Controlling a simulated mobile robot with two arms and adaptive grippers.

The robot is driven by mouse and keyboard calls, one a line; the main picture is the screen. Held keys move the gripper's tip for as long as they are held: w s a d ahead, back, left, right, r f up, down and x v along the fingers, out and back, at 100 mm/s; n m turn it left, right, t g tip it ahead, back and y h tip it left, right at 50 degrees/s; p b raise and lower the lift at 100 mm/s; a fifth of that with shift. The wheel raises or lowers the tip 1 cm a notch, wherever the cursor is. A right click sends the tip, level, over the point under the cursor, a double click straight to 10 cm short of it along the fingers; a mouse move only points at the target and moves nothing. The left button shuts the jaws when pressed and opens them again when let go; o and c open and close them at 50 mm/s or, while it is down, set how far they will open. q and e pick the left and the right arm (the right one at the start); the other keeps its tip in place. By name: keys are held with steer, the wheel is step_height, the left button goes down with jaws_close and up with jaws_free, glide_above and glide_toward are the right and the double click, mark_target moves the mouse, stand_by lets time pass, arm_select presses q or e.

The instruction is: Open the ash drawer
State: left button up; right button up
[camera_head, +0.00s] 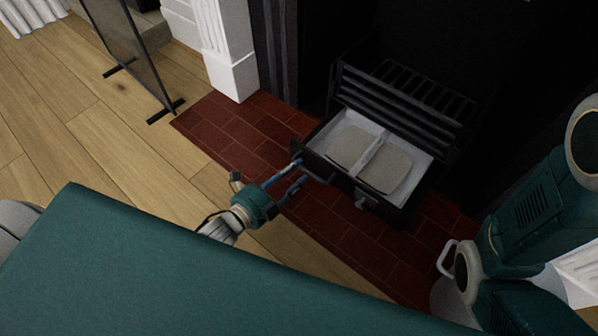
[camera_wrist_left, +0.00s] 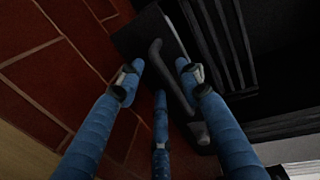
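The ash drawer (camera_head: 412,201) stands pulled out from under the black fire grate in the head view. Its light inside shows two grey-beige patches with a pale divider between them. Its dark front carries a handle, seen in the left wrist view as a dark bent bar (camera_wrist_left: 172,78). My left gripper (camera_head: 299,172) is at the left end of the drawer front. In the left wrist view its blue fingers (camera_wrist_left: 158,78) are spread apart, with the handle between them; contact cannot be told. My right gripper is out of view.
The black grate (camera_head: 415,95) stands behind the drawer. Red hearth tiles (camera_head: 225,130) lie below and around it. A white surround pillar (camera_head: 228,60) and dark fire screen (camera_head: 135,50) stand to the left. Bare wooden floor (camera_head: 90,130) lies at the left.

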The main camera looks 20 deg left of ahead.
mark_target(300, 168)
arm_select(q)
steer(key=shift+b+x, duration=0.6)
steer(key=shift+x, duration=0.95)
steer(key=shift+c, duration=0.2)
jaws_close()
steer(key=p+v, duration=0.1)
steer(key=v, duration=0.1)
steer(key=p+v, duration=0.1)
steer(key=f+p+v, duration=0.1)
steer(key=p+v, duration=0.1)
steer(key=shift+s+a+r, duration=0.1)
steer(key=shift+s+a, duration=0.05)
steer(key=shift+s, duration=0.3)
steer(key=shift+s+a, duration=0.1)
steer(key=shift+s, duration=0.1)
steer(key=shift+o, duration=0.2)
jaws_free()
